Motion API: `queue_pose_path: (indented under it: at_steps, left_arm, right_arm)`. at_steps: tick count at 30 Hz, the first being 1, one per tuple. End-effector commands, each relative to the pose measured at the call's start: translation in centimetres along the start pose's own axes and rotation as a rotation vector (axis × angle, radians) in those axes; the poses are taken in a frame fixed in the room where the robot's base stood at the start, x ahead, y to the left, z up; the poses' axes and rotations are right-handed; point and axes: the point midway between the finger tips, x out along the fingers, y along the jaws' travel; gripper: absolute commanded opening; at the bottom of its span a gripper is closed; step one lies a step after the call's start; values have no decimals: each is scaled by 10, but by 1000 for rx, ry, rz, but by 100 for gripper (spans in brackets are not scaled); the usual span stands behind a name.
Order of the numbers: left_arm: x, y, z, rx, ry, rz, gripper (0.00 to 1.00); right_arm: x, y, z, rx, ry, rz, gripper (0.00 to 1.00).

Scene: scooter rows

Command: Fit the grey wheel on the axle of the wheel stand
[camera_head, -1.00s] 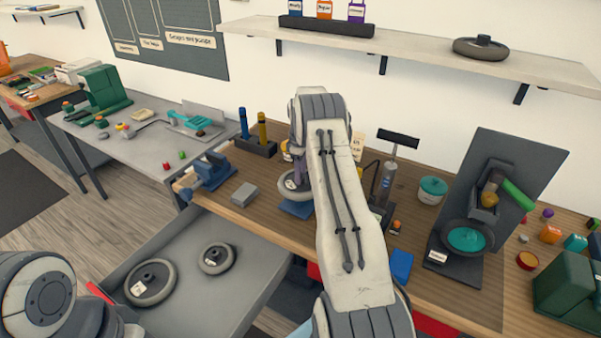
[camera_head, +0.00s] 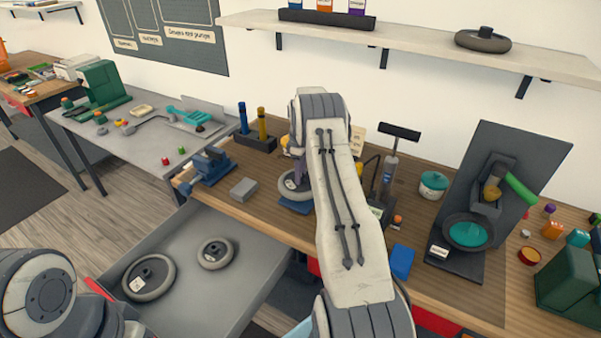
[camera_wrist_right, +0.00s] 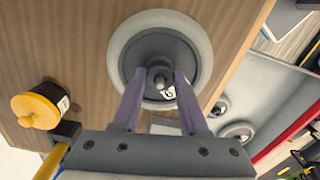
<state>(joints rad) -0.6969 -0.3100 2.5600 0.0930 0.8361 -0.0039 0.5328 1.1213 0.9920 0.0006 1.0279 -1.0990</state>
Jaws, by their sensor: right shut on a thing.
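The grey wheel (camera_wrist_right: 118,52), with a light grey tyre and dark hub, is below my right gripper in the right wrist view. The purple fingers (camera_wrist_right: 158,82) are shut on its hub, one on each side. In the head view the wheel (camera_head: 283,190) shows partly beside my right arm, over a blue base (camera_head: 294,208) on the bench, perhaps the wheel stand. My forearm hides the rest. I cannot tell whether the wheel touches the base or where the axle is. My left arm shows at the lower left; its gripper is out of view.
A grey block (camera_head: 243,190), blue vise (camera_head: 208,167) and tool holder (camera_head: 256,142) stand left of the wheel. A pump (camera_head: 388,175) and dark stand (camera_head: 455,265) are to the right. The open drawer (camera_head: 225,290) holds two wheels.

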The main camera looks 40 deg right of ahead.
Motion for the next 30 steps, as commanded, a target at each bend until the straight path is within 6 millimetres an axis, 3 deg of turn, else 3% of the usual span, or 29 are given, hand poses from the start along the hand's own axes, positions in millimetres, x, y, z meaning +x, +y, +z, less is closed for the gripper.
queue_pose_path:
  at_steps: [16,17,19,20,30]
  left_arm:
    - [4,0,0,0,0,0,74]
    - [4,0,0,0,0,0,74]
    - [4,0,0,0,0,0,74]
    - [4,0,0,0,0,0,74]
    - [5,0,0,-8,0,0,74]
  right_arm:
    - [6,1,0,0,1,2,0]
    - [6,1,0,0,1,2,47]
    - [6,1,0,0,1,2,74]
    - [6,1,0,0,1,2,78]
    - [7,0,0,0,0,-1,78]
